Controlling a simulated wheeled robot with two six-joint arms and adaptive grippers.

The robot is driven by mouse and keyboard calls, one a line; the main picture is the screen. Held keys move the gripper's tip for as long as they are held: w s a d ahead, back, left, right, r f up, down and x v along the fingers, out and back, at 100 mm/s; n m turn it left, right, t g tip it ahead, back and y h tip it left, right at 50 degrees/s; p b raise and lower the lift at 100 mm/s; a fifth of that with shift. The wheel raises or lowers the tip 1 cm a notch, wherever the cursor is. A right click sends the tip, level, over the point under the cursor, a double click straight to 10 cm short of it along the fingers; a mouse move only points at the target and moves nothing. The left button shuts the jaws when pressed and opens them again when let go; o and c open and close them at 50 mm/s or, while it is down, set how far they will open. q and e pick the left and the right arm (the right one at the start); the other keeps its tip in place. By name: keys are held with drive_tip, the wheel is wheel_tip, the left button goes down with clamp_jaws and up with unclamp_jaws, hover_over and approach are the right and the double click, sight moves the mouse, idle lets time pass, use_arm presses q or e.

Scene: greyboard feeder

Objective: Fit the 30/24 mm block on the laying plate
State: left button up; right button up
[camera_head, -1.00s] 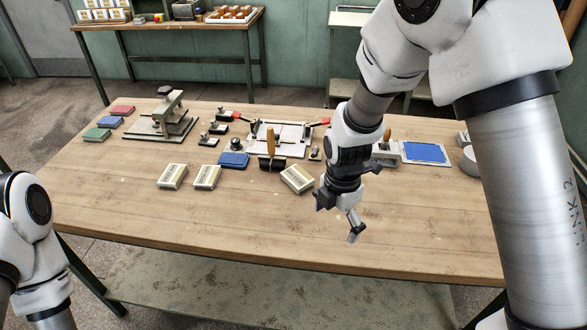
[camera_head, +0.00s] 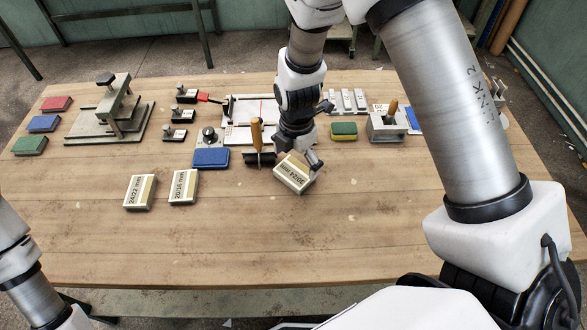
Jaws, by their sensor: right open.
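The 30/24 mm block (camera_head: 293,177), cream with a dark printed label, lies turned at an angle on the table, right of the wooden-handled tool. My right gripper (camera_head: 308,160) is open, pointing down right at this block's far side. One finger shows by its upper right edge; the other is hidden, and I cannot tell whether they touch the block. What looks like the laying plate (camera_head: 239,133), pale with a red line, lies behind, partly hidden by my right arm. No block shows on its visible part. My left gripper is out of view; only left arm links show.
The 24/22 mm block (camera_head: 139,193) and 20/16 mm block (camera_head: 183,188) lie at front left. A blue pad (camera_head: 211,158) and a wooden-handled tool (camera_head: 257,137) stand close to the left. A press (camera_head: 110,118) is farther left. The front table is clear.

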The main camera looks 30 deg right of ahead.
sight(294, 170)
drive_tip(key=f, duration=0.3)
drive_tip(key=shift+w+f, duration=0.2)
drive_tip(key=shift+w, duration=0.05)
drive_tip(key=shift+w+f, duration=0.25)
drive_tip(key=shift+f, duration=0.05)
drive_tip(key=shift+s+r, duration=0.1)
drive_tip(key=shift+s, duration=0.1)
drive_tip(key=shift+c, duration=0.4)
drive_tip(key=shift+a, duration=0.1)
drive_tip(key=c, duration=0.8)
drive_tip(key=shift+r, duration=0.2)
